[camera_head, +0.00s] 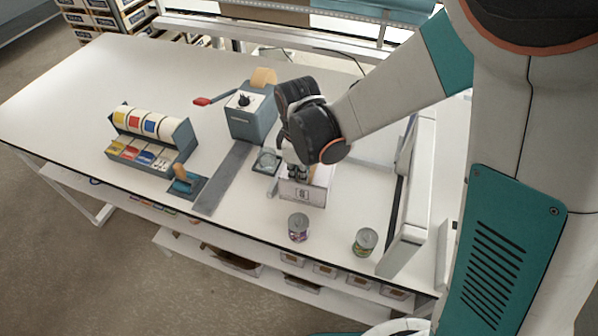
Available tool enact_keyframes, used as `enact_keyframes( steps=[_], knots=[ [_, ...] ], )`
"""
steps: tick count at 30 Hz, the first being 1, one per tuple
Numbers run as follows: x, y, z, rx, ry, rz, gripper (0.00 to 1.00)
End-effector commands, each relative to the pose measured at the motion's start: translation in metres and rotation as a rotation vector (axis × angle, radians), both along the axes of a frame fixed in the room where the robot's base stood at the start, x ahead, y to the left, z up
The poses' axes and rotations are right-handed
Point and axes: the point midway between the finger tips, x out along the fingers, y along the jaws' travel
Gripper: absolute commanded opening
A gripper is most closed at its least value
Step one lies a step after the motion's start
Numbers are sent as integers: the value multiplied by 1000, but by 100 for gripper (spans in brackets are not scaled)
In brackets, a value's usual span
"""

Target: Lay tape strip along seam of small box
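A small white box (306,193) stands on the white table, right of the grey tape dispenser. My gripper (298,172) points down at the near left part of the box's top. My wrist and gripper hide much of the box top, so the seam cannot be made out. I cannot see a tape strip clearly, and I cannot tell whether the fingers are open or shut or touch the box. The tape dispenser (240,118) has a tan roll (263,77) on top and a red-tipped lever at its left.
Two cans (298,227) (366,242) stand near the table's front edge. A label dispenser (150,138) with several coloured rolls stands at left. A long grey strip (226,176) lies before the tape dispenser. A pale upright frame (409,215) borders the right side. The far left tabletop (75,95) is clear.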

Motion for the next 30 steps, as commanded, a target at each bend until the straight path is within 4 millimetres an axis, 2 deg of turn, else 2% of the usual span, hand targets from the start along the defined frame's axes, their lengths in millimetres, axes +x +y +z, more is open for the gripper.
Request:
enact_keyframes(
  steps=[12,16,30],
  knots=[
    [0,0,-2,0,0,0,0],
    [0,0,-2,0,0,0,28],
    [0,0,2,0,0,0,28]
  ],
)
